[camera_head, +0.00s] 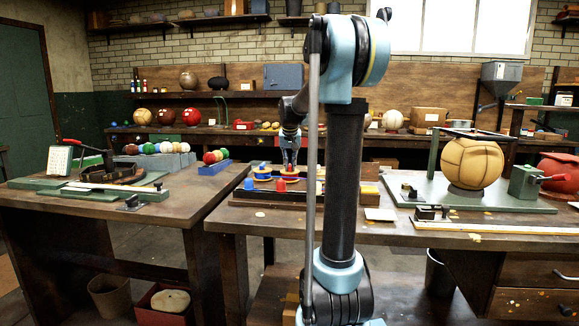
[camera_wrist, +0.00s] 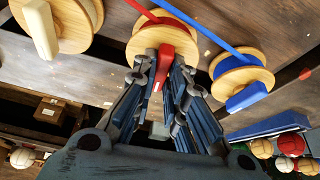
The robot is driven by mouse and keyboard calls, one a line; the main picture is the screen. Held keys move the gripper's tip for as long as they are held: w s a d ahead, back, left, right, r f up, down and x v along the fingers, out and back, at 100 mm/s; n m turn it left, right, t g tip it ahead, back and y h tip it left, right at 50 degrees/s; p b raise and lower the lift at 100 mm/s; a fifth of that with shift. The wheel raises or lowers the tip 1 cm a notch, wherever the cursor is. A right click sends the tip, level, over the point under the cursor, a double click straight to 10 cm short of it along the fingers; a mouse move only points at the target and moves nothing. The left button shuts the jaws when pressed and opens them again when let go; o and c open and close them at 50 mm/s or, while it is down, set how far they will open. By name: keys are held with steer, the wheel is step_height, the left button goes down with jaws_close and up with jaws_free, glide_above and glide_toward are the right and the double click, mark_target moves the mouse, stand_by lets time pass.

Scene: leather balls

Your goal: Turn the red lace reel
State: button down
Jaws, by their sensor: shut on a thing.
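The red lace reel (camera_wrist: 150,38) is a round wooden flanged spool wound with red lace, with a red handle (camera_wrist: 163,68) on its face. In the wrist view my gripper (camera_wrist: 165,78) is shut on this handle, one finger on each side. A strand of red lace runs from the reel toward the top of the wrist view.
A blue lace reel (camera_wrist: 240,78) and a reel with a cream handle (camera_wrist: 42,28) flank the red one. A blue tray (camera_head: 210,168) with coloured balls stands left of the rack. A tan ball (camera_head: 472,163) sits on a green fixture to the right.

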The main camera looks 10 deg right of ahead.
steer(key=shift+w+m+h, duration=0.1)
steer(key=shift+m+h, duration=0.3)
steer(key=shift+m, duration=0.4)
steer(key=c, duration=1.6)
jaws_free()
steer(key=v, duration=1.2)
steer(key=shift+w+a, duration=0.1)
